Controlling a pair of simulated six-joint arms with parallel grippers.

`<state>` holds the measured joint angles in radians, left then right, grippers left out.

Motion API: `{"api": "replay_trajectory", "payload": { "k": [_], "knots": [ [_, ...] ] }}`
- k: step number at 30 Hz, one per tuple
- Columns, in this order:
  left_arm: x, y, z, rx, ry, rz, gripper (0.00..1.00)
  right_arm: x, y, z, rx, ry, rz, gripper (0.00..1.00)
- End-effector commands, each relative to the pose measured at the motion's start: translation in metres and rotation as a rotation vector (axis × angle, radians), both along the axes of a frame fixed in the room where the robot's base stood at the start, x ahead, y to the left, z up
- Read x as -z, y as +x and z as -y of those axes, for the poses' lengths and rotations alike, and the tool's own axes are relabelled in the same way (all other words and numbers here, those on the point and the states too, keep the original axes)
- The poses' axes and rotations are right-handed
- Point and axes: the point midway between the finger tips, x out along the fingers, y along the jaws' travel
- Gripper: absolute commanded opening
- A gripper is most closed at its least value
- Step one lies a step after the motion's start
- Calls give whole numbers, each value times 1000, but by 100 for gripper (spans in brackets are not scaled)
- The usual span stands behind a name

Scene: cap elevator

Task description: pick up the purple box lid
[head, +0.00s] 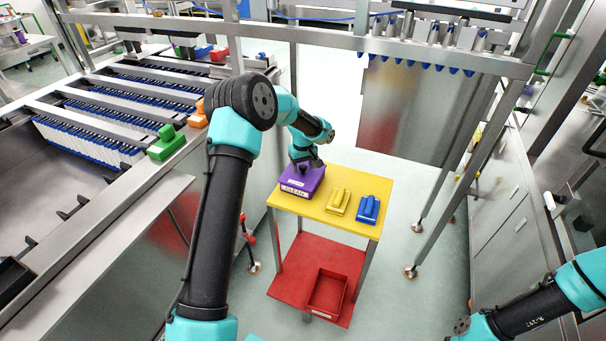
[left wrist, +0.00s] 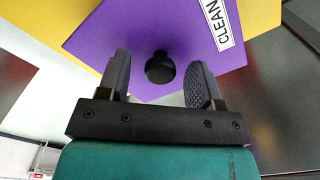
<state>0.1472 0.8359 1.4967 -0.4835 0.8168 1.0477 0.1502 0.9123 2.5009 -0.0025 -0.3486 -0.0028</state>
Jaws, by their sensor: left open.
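The purple box lid (head: 302,178) sits on a box with a white "CLEAN" label (head: 294,191) on the yellow table top. In the left wrist view the purple lid (left wrist: 150,40) fills the upper middle, with a round black knob (left wrist: 160,68) on it. My left gripper (head: 306,160) is over the lid. Its two fingers (left wrist: 158,85) are open, one on each side of the knob, with gaps between them and the knob. My right arm (head: 540,305) shows at the lower right; its gripper is not in view.
The yellow table top (head: 330,212) also holds a yellow block-shaped item (head: 339,202) and a blue one (head: 368,208). A red tray (head: 327,292) sits on the red lower shelf. A metal rack (head: 130,95) stands at left, and a hanging steel panel (head: 400,115) behind.

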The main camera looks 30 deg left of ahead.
Motion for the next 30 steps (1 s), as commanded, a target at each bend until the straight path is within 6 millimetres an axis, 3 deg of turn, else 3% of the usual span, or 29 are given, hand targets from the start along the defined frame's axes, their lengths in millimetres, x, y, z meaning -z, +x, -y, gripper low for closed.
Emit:
{"api": "replay_trajectory", "payload": {
  "k": [17, 30],
  "knots": [
    [7, 0, 0, 1, 1, 1, 60, 0, 0, 0, 0, 0, 0, 43],
    [7, 0, 0, 1, 1, 1, 17, 0, 0, 0, 0, 0, 0, 43]
  ]
}}
